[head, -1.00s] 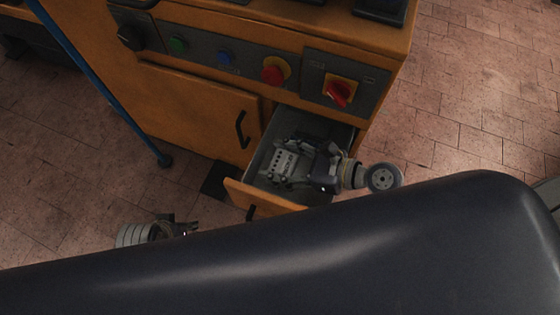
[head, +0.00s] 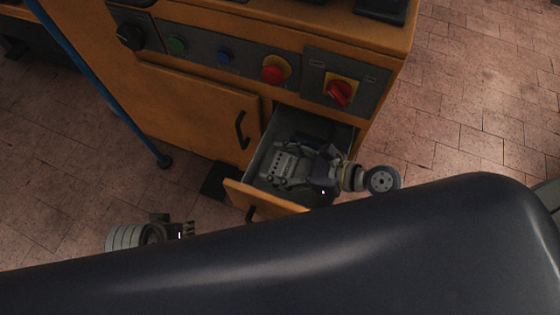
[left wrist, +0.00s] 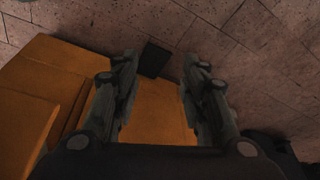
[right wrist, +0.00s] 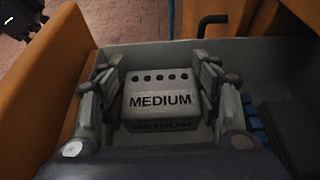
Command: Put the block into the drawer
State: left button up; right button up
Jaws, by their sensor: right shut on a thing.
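The block (right wrist: 160,99) is light grey, marked MEDIUM, with a row of holes; it also shows in the head view (head: 286,163). It is inside the open drawer (head: 264,198), between the drawer's walls. My right gripper (right wrist: 160,78) reaches in and is shut on the block, one finger on each side. I cannot tell whether the block touches the drawer floor, as the gripper hides its underside. My left gripper (left wrist: 158,85) is open and empty, outside the drawer and to its left in the head view (head: 187,229).
The orange cabinet (head: 190,105) carries a panel with knobs and buttons (head: 225,58) above the drawer. A closed door with a black handle (head: 241,130) is left of the drawer. A blue pole (head: 110,95) stands at the left. Blue items (right wrist: 252,120) lie right of the block.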

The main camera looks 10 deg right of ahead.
jog(key=shift+f, duration=0.15)
jog(key=o, duration=1.5)
pick_arm(q)
jog(key=shift+s+r, duration=0.15)
jog(key=shift+r, duration=0.3)
jog(key=shift+a+f, duration=0.1)
pick_arm(e)
jog(key=shift+r+p, duration=0.4)
jog(key=shift+r, duration=0.25)
jog(key=shift+v, duration=0.75)
pick_arm(q)
jog(key=x, duration=0.4)
jog(key=shift+s+f, duration=0.1)
jog(key=shift+s, duration=0.2)
pick_arm(e)
jog(key=v, duration=1)
jog(key=shift+s+d, duration=0.2)
